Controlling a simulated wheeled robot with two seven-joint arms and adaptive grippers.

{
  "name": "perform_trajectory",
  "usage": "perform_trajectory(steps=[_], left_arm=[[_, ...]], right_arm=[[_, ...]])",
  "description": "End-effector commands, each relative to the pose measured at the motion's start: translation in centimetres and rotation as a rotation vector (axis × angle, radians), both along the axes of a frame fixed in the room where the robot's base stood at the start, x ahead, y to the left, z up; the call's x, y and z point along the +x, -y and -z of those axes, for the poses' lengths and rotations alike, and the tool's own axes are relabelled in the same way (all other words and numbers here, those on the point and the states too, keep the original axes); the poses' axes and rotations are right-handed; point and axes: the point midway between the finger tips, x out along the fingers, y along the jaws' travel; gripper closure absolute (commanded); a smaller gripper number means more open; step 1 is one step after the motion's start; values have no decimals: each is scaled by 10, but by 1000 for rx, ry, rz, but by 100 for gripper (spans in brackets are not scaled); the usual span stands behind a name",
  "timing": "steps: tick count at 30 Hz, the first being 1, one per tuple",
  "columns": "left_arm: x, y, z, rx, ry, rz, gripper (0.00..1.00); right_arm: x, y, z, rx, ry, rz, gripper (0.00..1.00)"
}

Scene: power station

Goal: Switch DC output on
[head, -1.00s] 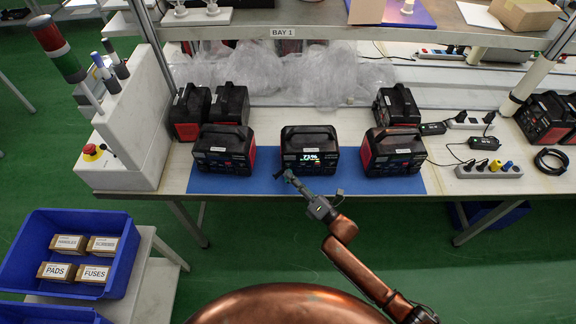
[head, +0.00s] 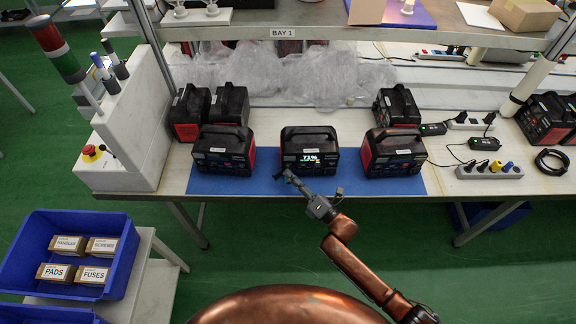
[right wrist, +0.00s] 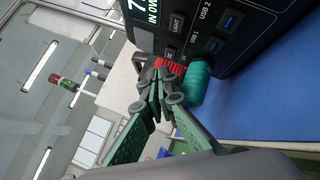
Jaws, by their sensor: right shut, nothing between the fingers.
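The middle power station (head: 309,143) is a black box with a handle and a lit screen reading about 71%. It stands on the blue mat (head: 259,184). My right gripper (head: 288,174) is shut and empty at its lower front. In the right wrist view, the shut fingertips (right wrist: 163,78) are close to the front panel (right wrist: 222,35). A LIGHT button (right wrist: 176,22), a small button that seems marked DC (right wrist: 170,53) and USB ports (right wrist: 230,21) show there. A green cylinder (right wrist: 198,82) sits beside the fingertips. I cannot tell whether the fingertips touch the panel. My left gripper is out of view.
Similar power stations stand on the left (head: 224,150) and right (head: 393,152) of the mat, with others behind. A white housing with a red stop button (head: 91,152) is at the left. Power strips and cables (head: 489,170) lie at the right. The mat's front is mostly clear.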

Motion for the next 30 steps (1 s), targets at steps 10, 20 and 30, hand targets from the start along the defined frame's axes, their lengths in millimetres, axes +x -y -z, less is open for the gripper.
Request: perform_trajectory(steps=[10, 20, 30], left_arm=[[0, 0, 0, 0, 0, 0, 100], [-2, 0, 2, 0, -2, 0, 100], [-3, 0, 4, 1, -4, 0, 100]], right_arm=[[0, 0, 0, 0, 0, 0, 100], [4, 0, 1, -1, -1, 1, 100], [9, 0, 0, 0, 0, 0, 100]])
